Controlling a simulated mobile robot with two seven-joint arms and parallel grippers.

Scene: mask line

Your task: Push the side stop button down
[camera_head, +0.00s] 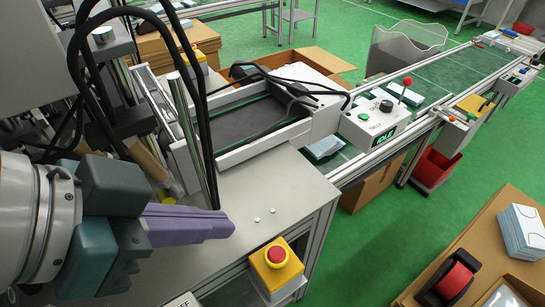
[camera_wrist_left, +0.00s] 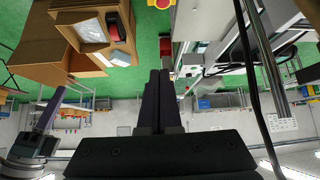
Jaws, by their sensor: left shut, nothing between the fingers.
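The side stop button (camera_head: 277,255) is a red mushroom knob on a yellow box, mounted low at the front right corner of the grey machine table. Its red and yellow parts also show at the top edge of the wrist view (camera_wrist_left: 162,3). My left gripper (camera_head: 228,226) has purple fingers, shut and empty, pointing right. Its tips are left of the button and apart from it. In the wrist view the closed fingers (camera_wrist_left: 159,75) point up toward the button. My right gripper (camera_wrist_left: 48,112) seems to show at the left of the wrist view; its jaw state is unclear.
The machine table (camera_head: 270,205) is mostly bare near the button. A metal post (camera_head: 195,135) and black cables stand behind my left gripper. A control box (camera_head: 375,120) sits by the green conveyor (camera_head: 445,72). A cardboard box (camera_head: 465,245) with packs stands at right.

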